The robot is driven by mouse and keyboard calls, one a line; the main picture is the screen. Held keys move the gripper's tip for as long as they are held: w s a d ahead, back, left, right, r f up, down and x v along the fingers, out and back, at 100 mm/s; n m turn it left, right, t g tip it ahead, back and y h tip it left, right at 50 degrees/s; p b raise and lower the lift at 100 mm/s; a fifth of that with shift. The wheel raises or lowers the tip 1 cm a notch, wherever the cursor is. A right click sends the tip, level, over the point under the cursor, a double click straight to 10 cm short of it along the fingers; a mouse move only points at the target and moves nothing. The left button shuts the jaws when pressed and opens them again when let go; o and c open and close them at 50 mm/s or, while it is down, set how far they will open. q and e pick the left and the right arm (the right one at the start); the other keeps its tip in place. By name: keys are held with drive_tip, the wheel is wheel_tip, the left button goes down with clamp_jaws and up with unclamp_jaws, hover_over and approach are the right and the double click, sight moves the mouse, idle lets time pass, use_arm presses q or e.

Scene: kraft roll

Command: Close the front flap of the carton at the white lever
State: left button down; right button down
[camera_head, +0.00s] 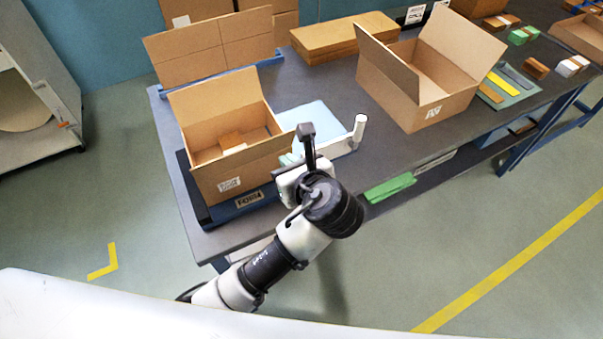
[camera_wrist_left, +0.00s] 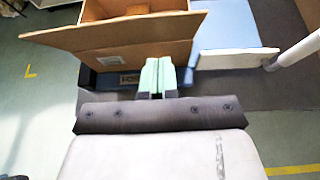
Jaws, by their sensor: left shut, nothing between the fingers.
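The open brown carton (camera_head: 228,185) sits on a dark base at the left end of the table, beside the white lever (camera_head: 359,130). Its back flap (camera_head: 215,98) stands up. Its front flap (camera_wrist_left: 120,33) leans outward over the front wall in the left wrist view, not closed. My left gripper (camera_wrist_left: 158,78) is shut and empty, its green fingertips at the front wall just below the flap. I cannot tell whether they touch the carton. The lever also shows in the wrist view (camera_wrist_left: 298,50). In the head view my wrist partly hides the gripper (camera_head: 288,160). My right gripper is out of view.
A light blue sheet (camera_head: 312,117) lies between carton and lever. A second open carton (camera_head: 420,105) stands to the right. Flat cardboard (camera_head: 335,35) is stacked behind. A brown panel (camera_head: 210,47) stands behind the first carton. The dark tabletop (camera_head: 385,150) right of the lever is clear.

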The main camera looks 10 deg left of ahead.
sight(273, 141)
use_arm(q)
drive_tip(key=shift+w+a+r+p, duration=0.15)
drive_tip(key=shift+w+a+r, duration=0.1)
drive_tip(key=shift+w+a, duration=0.25)
drive_tip(key=shift+w+a+r+p, duration=0.2)
drive_tip(key=shift+w+a, duration=0.1)
drive_tip(key=shift+w, duration=0.3)
drive_tip(key=shift+w+a+r, duration=0.2)
drive_tip(key=shift+w+a, duration=0.15)
drive_tip(key=shift+w, duration=0.2)
